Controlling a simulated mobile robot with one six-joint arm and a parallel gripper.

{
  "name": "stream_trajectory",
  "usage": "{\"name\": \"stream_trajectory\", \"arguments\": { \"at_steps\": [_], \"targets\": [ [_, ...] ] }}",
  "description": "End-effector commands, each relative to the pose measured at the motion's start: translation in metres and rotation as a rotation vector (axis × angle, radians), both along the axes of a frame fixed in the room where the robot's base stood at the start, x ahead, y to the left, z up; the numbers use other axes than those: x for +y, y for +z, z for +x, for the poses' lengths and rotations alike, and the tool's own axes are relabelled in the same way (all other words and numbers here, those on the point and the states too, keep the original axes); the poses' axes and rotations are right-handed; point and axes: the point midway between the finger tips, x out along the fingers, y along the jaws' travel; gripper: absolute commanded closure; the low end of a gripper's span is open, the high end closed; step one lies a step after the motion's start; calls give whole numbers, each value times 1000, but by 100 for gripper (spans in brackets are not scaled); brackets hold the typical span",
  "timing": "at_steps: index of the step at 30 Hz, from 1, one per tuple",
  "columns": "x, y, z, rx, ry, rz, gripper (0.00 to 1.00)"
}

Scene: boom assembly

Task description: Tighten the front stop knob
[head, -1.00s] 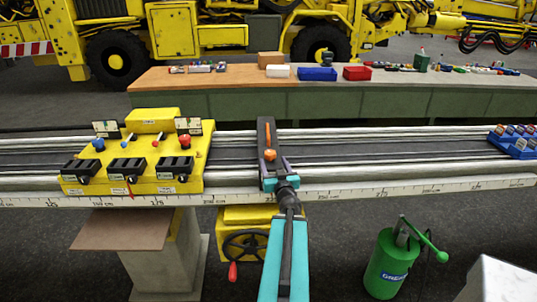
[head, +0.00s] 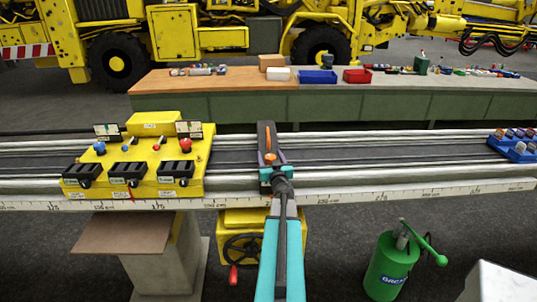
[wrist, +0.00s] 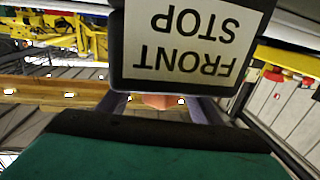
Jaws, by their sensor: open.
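The front stop is a dark upright block (head: 264,132) on the boom rail, with an orange strip on its face. Its orange knob (head: 270,158) is low on the side facing me. In the wrist view the stop's white "FRONT STOP" label (wrist: 195,38) appears upside down. Below it, part of the orange knob (wrist: 160,101) shows between my two grey-purple fingers. My gripper (head: 272,163) is open with its fingers on either side of the knob. Whether they touch it cannot be told, as the teal gripper body hides the knob's lower part.
A yellow control panel (head: 200,165) with levers and a red knob stands left on the rail. A blue tray (head: 517,152) sits at the far right. A ruler strip (head: 400,194) edges the rail. A handwheel (head: 243,250) is below, and a green pump (head: 388,268) stands right.

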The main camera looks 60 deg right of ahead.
Motion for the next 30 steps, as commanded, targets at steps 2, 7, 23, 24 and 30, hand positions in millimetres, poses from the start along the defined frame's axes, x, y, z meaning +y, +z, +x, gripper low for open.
{"name": "stream_trajectory", "arguments": {
  "at_steps": [2, 7, 23, 24, 30],
  "targets": [
    [-6, 0, 5, 0, 0, 0, 41],
    [-12, 0, 11, 0, 0, 0, 41],
    [-14, 0, 13, 0, 0, 0, 56],
    [-14, 0, 13, 0, -1, 0, 63],
    [-14, 0, 13, 0, -1, 0, 82]
  ]
}}
